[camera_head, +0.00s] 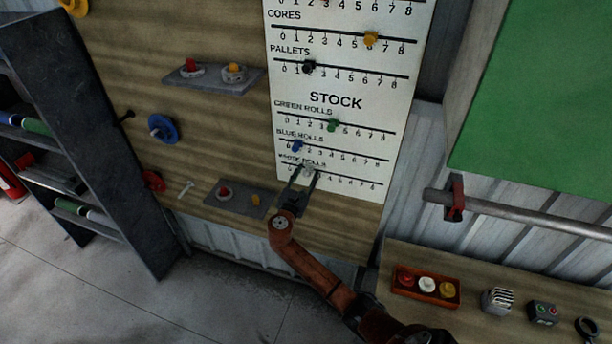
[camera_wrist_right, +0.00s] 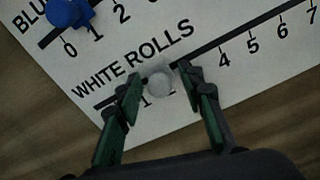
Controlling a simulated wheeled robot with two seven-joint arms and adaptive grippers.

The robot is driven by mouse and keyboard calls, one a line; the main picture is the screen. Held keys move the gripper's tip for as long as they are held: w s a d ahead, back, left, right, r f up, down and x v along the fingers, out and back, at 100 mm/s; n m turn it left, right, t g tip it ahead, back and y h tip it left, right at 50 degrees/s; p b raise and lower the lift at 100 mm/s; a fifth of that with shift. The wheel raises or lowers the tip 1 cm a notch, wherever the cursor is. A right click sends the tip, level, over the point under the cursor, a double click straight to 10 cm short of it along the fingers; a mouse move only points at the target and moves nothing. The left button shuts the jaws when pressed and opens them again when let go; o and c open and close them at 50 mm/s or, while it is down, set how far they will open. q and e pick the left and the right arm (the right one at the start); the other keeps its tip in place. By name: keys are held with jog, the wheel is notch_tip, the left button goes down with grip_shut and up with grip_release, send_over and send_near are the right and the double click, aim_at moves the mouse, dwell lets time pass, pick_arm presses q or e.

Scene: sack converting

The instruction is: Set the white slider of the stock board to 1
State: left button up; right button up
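The stock board (camera_head: 335,140) is a white panel of slider scales on the wooden wall. Its bottom scale is labelled WHITE ROLLS, also readable in the right wrist view (camera_wrist_right: 134,58). The white slider (camera_wrist_right: 161,83) is a round knob on that scale. The figure 1 shows just below and left of it; it appears near 2, but the exact mark is unclear. My right gripper (camera_wrist_right: 160,77) is open, one finger on each side of the knob, with small gaps visible. In the head view my right gripper (camera_head: 304,176) reaches up to the board's bottom scale. My left gripper is not in view.
The blue slider (camera_wrist_right: 68,12) sits on the scale just above, near 0 to 1. The green slider (camera_head: 333,126) is higher. A small shelf (camera_head: 236,198) with knobs is left of my gripper. An orange tray (camera_head: 427,287) of knobs stands on the bench at lower right.

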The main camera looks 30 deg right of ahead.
grip_shut()
dwell(0.4)
